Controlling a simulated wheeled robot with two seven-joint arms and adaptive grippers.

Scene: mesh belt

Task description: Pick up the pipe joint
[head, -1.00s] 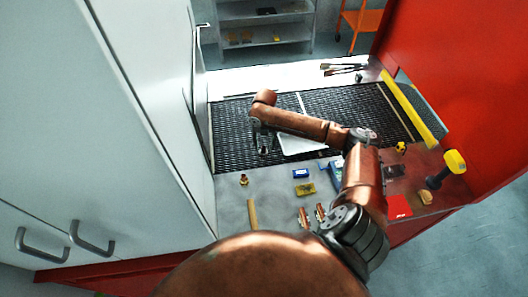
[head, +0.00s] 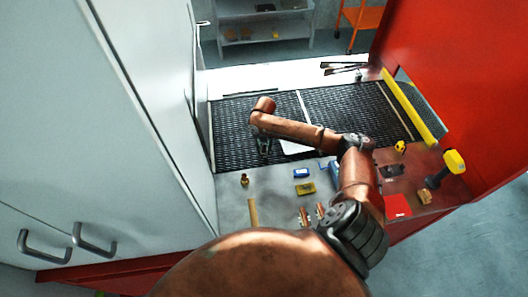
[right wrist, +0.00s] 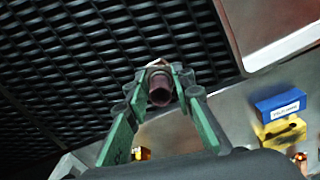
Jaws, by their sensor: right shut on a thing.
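The pipe joint (right wrist: 160,89) is a small reddish-brown tube, seen between the fingertips in the right wrist view. My right gripper (right wrist: 161,82), with green finger pads, is shut on it. In the head view my right gripper (head: 264,147) hangs over the near left part of the black mesh belt (head: 232,125). The pipe joint cannot be made out there. My left gripper is in neither view now.
A white tray (head: 294,147) lies on the belt, partly behind my arm. A yellow-headed mallet (head: 453,163) stands right.

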